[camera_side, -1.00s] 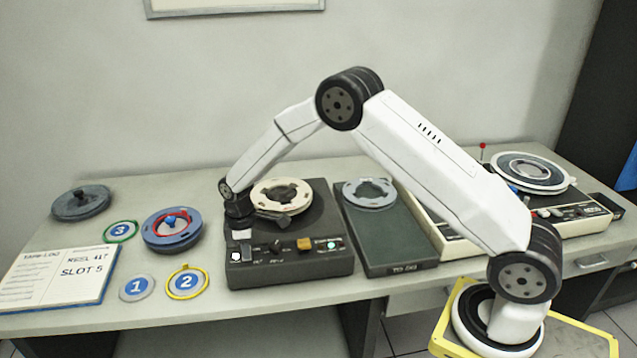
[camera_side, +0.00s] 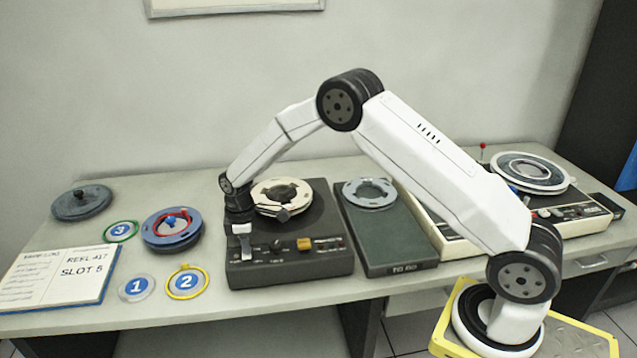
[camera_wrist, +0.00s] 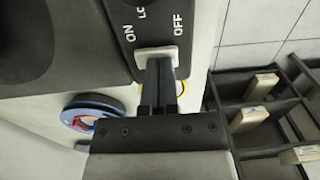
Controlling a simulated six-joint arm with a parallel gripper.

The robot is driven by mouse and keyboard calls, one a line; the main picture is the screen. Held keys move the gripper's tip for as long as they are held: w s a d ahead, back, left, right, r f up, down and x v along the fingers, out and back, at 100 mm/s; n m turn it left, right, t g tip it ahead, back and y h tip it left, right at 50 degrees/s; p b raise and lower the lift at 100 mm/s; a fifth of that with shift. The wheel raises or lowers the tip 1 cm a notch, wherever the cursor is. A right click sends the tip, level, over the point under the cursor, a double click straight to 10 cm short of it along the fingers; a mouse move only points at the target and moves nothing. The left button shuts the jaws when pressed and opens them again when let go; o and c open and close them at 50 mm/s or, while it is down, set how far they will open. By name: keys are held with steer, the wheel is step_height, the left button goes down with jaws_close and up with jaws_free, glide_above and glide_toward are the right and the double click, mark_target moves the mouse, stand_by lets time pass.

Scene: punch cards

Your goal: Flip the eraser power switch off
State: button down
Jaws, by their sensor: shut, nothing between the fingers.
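The eraser (camera_side: 290,268) is a dark box with a cream reel (camera_side: 268,190) on top, standing mid-table in the side view. My gripper (camera_side: 245,252) points down at its front left corner and hides the switch there. In the wrist view the white power switch (camera_wrist: 150,52) sits between the printed words ON and OFF. My shut, empty fingers (camera_wrist: 158,66) reach its edge, on the OFF side of its middle, and seem to touch it. Which way the switch is tipped I cannot tell.
An orange button (camera_side: 304,244) is on the eraser's front panel, right of my gripper. A dark green unit (camera_side: 388,240) with a grey ring stands close on the right. A blue reel (camera_side: 172,232) and numbered discs (camera_side: 187,281) lie to the left.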

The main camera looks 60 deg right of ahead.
steer(key=shift+r, duration=0.15)
step_height(320, 180, up, 14)
steer(key=shift+w+d, duration=0.25)
stand_by(0.6)
steer(key=shift+s+a, duration=0.4)
steer(key=shift+a, duration=0.1)
steer(key=shift+f, duration=0.35)
steer(key=f, duration=1.3)
steer(key=shift+s+a+f, duration=0.25)
steer(key=shift+f, duration=0.1)
